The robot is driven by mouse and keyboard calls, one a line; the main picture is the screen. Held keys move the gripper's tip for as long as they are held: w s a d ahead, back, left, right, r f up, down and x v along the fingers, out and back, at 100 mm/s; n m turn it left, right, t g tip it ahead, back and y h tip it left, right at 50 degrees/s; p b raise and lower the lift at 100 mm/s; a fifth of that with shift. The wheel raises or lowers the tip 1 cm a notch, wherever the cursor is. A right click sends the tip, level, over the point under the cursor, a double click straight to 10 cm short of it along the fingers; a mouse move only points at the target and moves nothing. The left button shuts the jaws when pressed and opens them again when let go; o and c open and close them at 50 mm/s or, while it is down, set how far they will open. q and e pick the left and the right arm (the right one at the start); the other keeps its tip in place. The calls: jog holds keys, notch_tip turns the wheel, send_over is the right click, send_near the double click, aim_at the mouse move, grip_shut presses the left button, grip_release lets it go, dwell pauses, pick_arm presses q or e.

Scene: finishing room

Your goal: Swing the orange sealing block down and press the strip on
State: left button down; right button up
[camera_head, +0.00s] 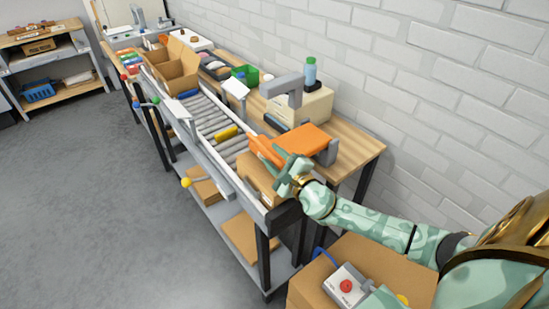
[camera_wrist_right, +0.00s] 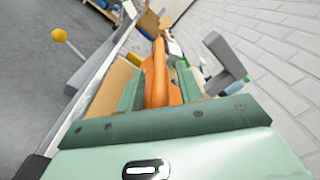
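The orange sealing block (camera_head: 306,139) shows at the near end of the bench as a broad orange slab beside a grey bracket, with a narrower orange part reaching left over the conveyor. My right gripper (camera_head: 283,168) is at that narrower part, above a brown carton (camera_head: 257,175). In the right wrist view, orange (camera_wrist_right: 157,80) shows between the two fingers of my right gripper (camera_wrist_right: 160,92); whether both fingers press on it is unclear. The carton also shows there, left of the fingers (camera_wrist_right: 113,82). I cannot make out the strip. My left gripper is out of view.
The roller conveyor (camera_head: 208,112) carries a yellow item (camera_head: 226,133) and, farther up, an open carton (camera_head: 176,70). A beige machine (camera_head: 305,104) with a grey arm stands by the brick wall. A red-button box (camera_head: 346,286) sits at lower right. The floor at left is clear.

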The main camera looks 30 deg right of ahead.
jog(key=s, duration=1.6)
jog(key=shift+s+d+f, duration=0.15)
jog(key=shift+d, duration=0.15)
